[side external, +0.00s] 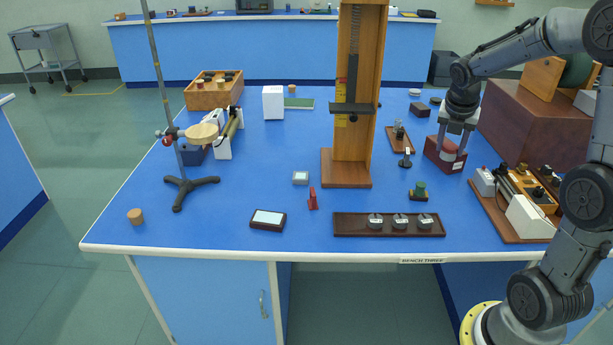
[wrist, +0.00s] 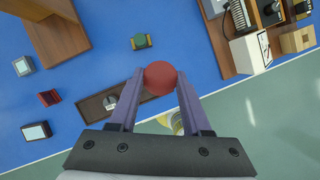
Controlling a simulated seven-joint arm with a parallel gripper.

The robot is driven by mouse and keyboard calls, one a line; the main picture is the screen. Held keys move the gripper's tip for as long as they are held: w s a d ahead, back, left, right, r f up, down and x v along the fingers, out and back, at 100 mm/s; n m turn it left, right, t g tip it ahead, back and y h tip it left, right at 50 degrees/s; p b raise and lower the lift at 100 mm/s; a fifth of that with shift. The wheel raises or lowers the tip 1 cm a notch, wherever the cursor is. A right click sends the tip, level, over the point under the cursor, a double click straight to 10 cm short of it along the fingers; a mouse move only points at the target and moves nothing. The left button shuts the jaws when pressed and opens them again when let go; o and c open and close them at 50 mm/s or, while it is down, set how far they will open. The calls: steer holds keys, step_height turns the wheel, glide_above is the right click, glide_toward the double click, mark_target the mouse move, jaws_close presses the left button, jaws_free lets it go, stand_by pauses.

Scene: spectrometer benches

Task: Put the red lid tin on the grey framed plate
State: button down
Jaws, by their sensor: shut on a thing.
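My gripper (wrist: 158,82) is shut on the red lid tin (wrist: 161,77), whose round red top shows between the fingertips in the wrist view. In the side external view, my gripper (side external: 452,139) points down at the right, and the red tin (side external: 449,147) shows between its fingers, overlapping a maroon box. The lower part of the tin is hard to make out. The grey framed plate (side external: 300,178) is a small square with a pale top, lying left of the wooden stand. It also shows at the left of the wrist view (wrist: 23,65).
The tall wooden stand (side external: 347,168) rises between my gripper and the plate. The maroon box (side external: 432,153) is by my gripper. A dark-framed plate (side external: 268,219), a red clip (side external: 313,199), a weight tray (side external: 350,225) and a green-topped piece (side external: 420,191) are at the front.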

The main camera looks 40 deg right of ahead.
steer(key=w+a+f+n, duration=0.1)
steer(key=w+a, duration=0.3)
steer(key=w, duration=0.3)
steer(key=w+a+n+t+y, duration=0.1)
steer(key=w+a+n, duration=0.15)
steer(key=w, duration=0.55)
steer(key=w+a+f+n, duration=0.1)
steer(key=w+a, duration=0.3)
steer(key=w, duration=0.3)
glide_toward(301, 173)
steer(key=shift+d+f+n+t, duration=0.35)
steer(key=shift+d+n+t, duration=0.1)
steer(key=shift+d, duration=0.25)
steer(key=shift+w+d+f, duration=0.1)
steer(key=shift+w+f, duration=0.35)
steer(key=shift+f, duration=1.65)
steer(key=shift+f, duration=0.15)
